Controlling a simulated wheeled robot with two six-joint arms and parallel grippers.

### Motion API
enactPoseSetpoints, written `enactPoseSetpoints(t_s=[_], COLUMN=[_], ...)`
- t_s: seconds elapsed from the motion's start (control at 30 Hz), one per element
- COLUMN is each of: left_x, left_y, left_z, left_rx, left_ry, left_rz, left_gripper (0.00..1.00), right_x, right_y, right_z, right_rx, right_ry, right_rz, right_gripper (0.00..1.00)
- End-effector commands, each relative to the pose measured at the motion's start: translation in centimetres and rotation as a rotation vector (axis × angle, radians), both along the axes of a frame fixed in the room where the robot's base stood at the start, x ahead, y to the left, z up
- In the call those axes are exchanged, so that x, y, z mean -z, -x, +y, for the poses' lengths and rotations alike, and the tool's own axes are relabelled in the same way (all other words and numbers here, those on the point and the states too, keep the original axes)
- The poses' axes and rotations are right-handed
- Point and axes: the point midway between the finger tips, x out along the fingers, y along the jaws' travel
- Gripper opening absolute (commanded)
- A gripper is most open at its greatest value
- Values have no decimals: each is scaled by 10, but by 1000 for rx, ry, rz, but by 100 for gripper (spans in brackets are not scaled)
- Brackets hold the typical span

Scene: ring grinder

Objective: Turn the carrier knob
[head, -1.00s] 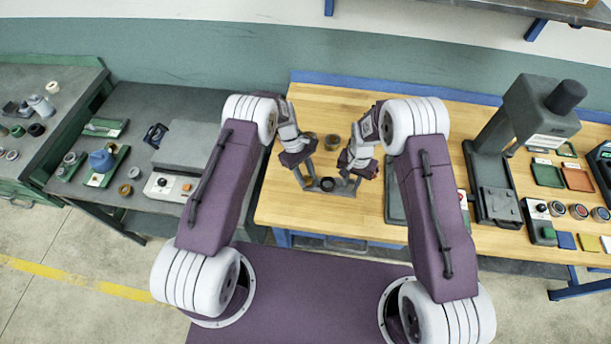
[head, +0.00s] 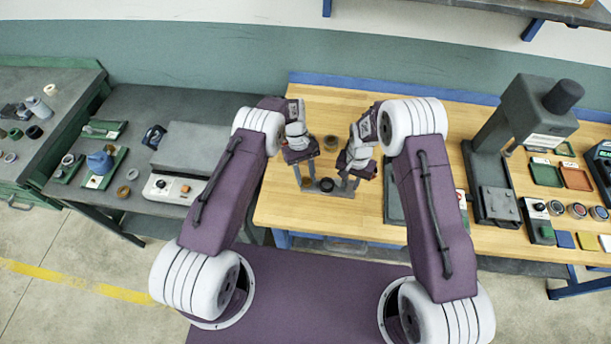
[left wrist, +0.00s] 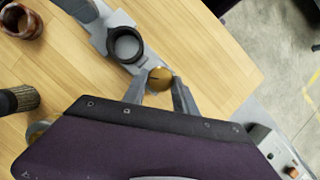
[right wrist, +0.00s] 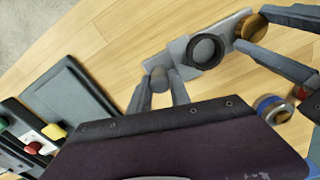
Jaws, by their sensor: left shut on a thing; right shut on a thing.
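The carrier (head: 342,194) is a grey bar on the wooden bench with a dark round ring seat (head: 326,185) in its middle. It also shows in the left wrist view (left wrist: 107,36) and the right wrist view (right wrist: 178,50). A round brass-brown knob (left wrist: 159,79) with a dark slot sits at one end. My left gripper (head: 307,186) is shut on this knob, which shows between its fingers; the right wrist view shows it too (right wrist: 251,26). My right gripper (head: 350,184) is shut on a grey rounded post (right wrist: 159,80) at the carrier's other end.
A copper ring (left wrist: 22,20) and a dark-bristled brush-like piece (left wrist: 18,99) stand near the carrier. A blue-and-metal ring (right wrist: 271,107) lies close to my left fingers. A grey plate (right wrist: 70,92) and a button box (right wrist: 32,140) lie beyond my right gripper. A press (head: 500,150) stands right.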

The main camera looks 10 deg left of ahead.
Motion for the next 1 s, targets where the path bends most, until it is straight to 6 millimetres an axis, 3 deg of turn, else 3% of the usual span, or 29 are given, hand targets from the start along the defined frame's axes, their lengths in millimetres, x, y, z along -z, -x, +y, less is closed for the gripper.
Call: enactPoseSetpoints(t_s=[0.2,0.23,0.3,0.67,1.0], left_x=[-1,-1,0,-7,-82], left_y=[0,0,0,-3,-30], left_z=[-1,-1,-1,1,18], left_rx=[-2,-2,-2,-3,-2], left_ry=[2,2,2,0,1], left_rz=[0,0,0,-1,-4], left_gripper=[0,42,56,56,56], right_x=[0,0,0,0,0], right_y=[0,0,0,0,0], right_z=[0,0,0,0,0], right_rx=[0,0,0,1,0], right_ry=[-1,-1,-1,0,0], right_rz=[0,0,0,0,0], right_gripper=[0,0,0,0,0])
